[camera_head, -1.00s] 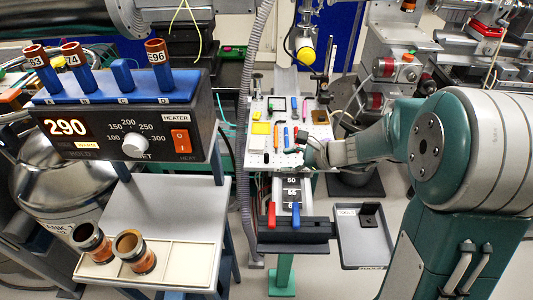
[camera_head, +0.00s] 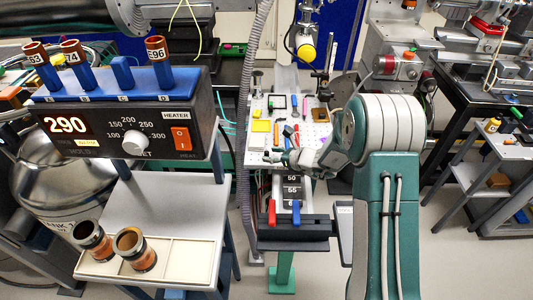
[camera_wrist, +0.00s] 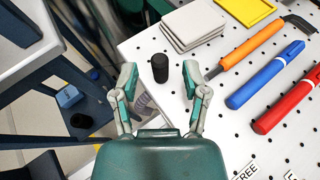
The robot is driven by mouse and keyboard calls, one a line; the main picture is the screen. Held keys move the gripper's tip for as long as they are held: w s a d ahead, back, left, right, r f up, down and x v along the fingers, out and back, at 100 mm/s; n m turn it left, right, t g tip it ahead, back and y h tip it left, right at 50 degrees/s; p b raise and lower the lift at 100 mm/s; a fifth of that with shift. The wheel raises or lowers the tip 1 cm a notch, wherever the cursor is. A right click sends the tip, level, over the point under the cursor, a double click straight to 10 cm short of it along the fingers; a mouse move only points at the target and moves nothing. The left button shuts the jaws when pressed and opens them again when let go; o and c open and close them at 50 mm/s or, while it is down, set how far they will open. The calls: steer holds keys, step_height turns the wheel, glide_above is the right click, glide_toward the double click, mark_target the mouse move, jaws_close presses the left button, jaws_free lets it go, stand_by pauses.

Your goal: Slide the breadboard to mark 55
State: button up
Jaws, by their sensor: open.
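The breadboard (camera_head: 256,146) is a white perforated plate; its front edge lies just behind the 50 label on the rail. The rail's dark scale (camera_head: 291,191) shows 50, then 55 nearer me, with a partly hidden label below. In the wrist view the breadboard (camera_wrist: 218,135) fills the right side. A black upright knob (camera_wrist: 160,68) stands near its edge. My gripper (camera_wrist: 160,82) is open, with one finger on either side of the knob, apparently without touching it. In the head view my gripper (camera_head: 272,157) is over the board's front left part.
Screwdrivers, pads and small parts lie on the breadboard. A red handle (camera_head: 271,212) and a blue handle (camera_head: 296,212) stand at the rail's near end by a black block (camera_head: 294,234). A heater box (camera_head: 120,130) stands left, with a grey hose (camera_head: 243,130) between.

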steer(key=shift+x, duration=1.15)
jaws_close()
